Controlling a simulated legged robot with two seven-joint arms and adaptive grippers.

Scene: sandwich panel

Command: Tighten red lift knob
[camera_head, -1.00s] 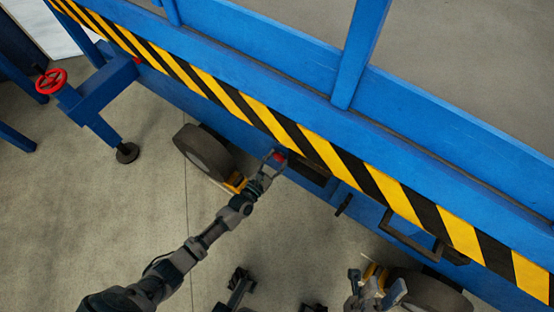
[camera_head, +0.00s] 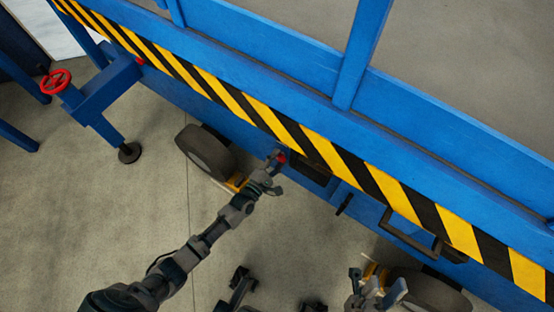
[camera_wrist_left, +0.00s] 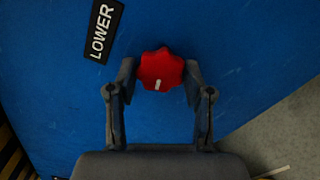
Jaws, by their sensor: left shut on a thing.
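The red lift knob (camera_wrist_left: 160,70) is a lobed knob with a short white mark, on the blue panel (camera_wrist_left: 215,35). In the left wrist view it sits between the two fingertips of my left gripper (camera_wrist_left: 160,76), which is shut on it from both sides. In the head view the knob (camera_head: 281,157) shows as a small red spot at the end of my left gripper (camera_head: 274,165). A black "LOWER" label (camera_wrist_left: 103,31) is left of the knob in the wrist view. My right gripper (camera_head: 376,286) is low in the head view, empty, with its fingers apart.
A yellow-and-black striped edge (camera_head: 235,102) runs above the knob. Two wheels (camera_head: 205,152) (camera_head: 430,290) stand under the blue platform. A black handle (camera_head: 405,235) sticks out at the right. A red handwheel (camera_head: 53,82) is at the far left. The grey floor between is mostly clear.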

